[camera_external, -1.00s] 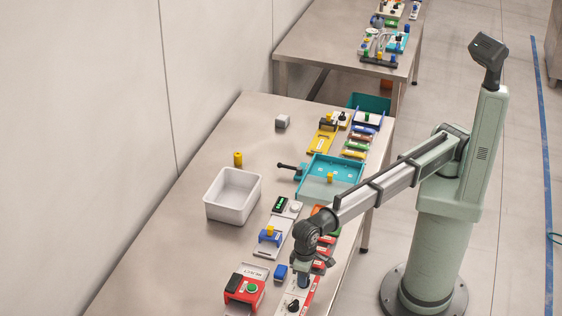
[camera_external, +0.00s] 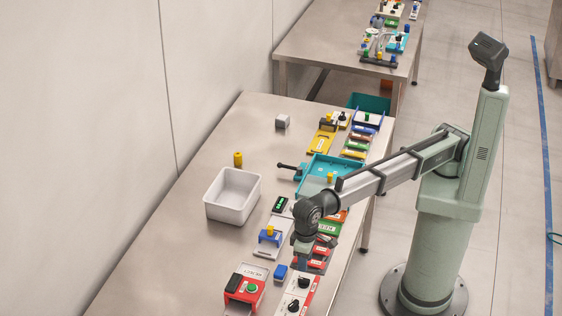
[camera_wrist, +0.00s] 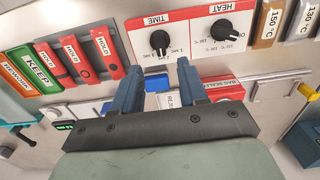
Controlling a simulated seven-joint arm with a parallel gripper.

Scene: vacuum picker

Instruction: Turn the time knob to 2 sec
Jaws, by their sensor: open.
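The TIME knob (camera_wrist: 160,40) is a black dial on a white plate with a red TIME heading in the wrist view. Small second markings sit beside it; the exact setting its pointer shows is too small to read. In the external view the knob (camera_external: 303,282) is just below my gripper (camera_external: 303,262). In the wrist view my gripper (camera_wrist: 159,65) has its two blue fingers spread apart with nothing between them. The knob lies beyond the fingertips, roughly centred between them, and they appear apart from it.
The HEAT knob (camera_wrist: 223,30) is right beside the TIME knob. Red HOLD tags (camera_wrist: 103,52) and a green KEEP tag (camera_wrist: 40,70) lie to the left. A red sealer with a green button (camera_external: 246,287) and a white bin (camera_external: 211,209) stand on the table.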

